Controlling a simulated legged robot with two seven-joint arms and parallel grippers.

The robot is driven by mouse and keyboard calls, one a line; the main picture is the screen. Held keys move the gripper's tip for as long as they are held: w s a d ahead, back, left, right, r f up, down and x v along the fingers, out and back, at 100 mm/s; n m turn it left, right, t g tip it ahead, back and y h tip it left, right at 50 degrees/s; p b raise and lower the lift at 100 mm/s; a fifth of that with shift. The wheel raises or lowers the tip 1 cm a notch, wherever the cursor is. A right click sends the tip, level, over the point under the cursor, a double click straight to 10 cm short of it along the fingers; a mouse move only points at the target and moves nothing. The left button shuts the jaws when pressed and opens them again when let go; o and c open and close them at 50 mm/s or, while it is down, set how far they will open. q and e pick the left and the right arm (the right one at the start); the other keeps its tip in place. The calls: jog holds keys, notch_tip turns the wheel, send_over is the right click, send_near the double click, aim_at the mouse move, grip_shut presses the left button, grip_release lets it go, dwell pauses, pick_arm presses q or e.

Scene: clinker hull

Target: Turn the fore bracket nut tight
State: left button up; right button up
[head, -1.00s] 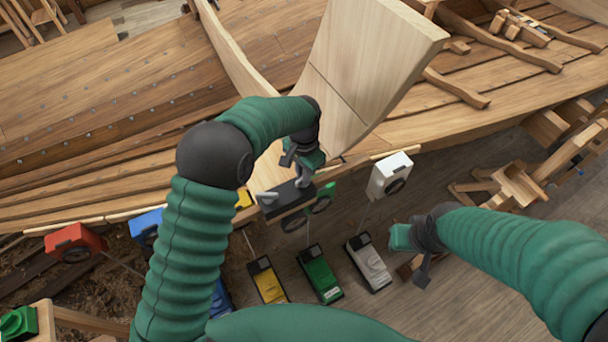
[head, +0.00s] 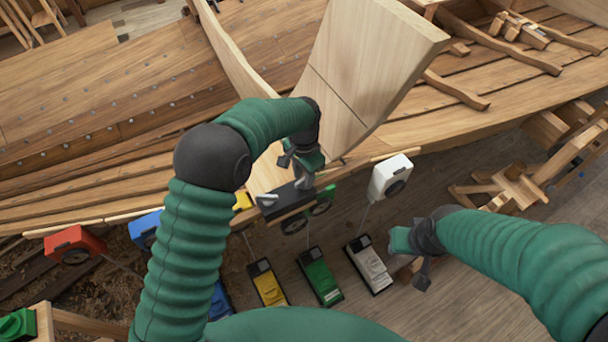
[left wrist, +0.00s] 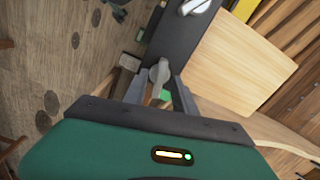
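A dark bracket (head: 283,203) with wing nuts lies across the pale timber at the hull's edge. My left gripper (head: 302,182) is down at its right-hand nut. In the left wrist view, the two fingers of the left gripper (left wrist: 160,85) stand on either side of this grey wing nut (left wrist: 158,73). Narrow gaps seem to show beside it, and contact is unclear. The other wing nut (head: 267,199) stands at the bracket's left end and also shows in the left wrist view (left wrist: 195,5). My right gripper (head: 412,255) hangs away from the bracket, its fingertips unclear.
A tall pale plank (head: 372,70) rises just behind the bracket. A white box (head: 390,177), a red box (head: 75,244) and a blue box (head: 146,228) stand along the hull's edge. Yellow, green (head: 320,277) and grey units lie on the floor below. A wooden stand (head: 515,185) is at right.

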pick_arm(q)
jog(key=shift+r+b, duration=0.3)
jog(key=shift+r, duration=0.1)
notch_tip(320, 180, up, 6)
jog(key=shift+w+r+b, duration=0.1)
jog(key=shift+r+b, duration=0.05)
jog(key=shift+b, duration=1.1)
notch_tip(320, 180, up, 10)
jog(key=b, duration=0.1)
jog(key=shift+f, duration=0.2)
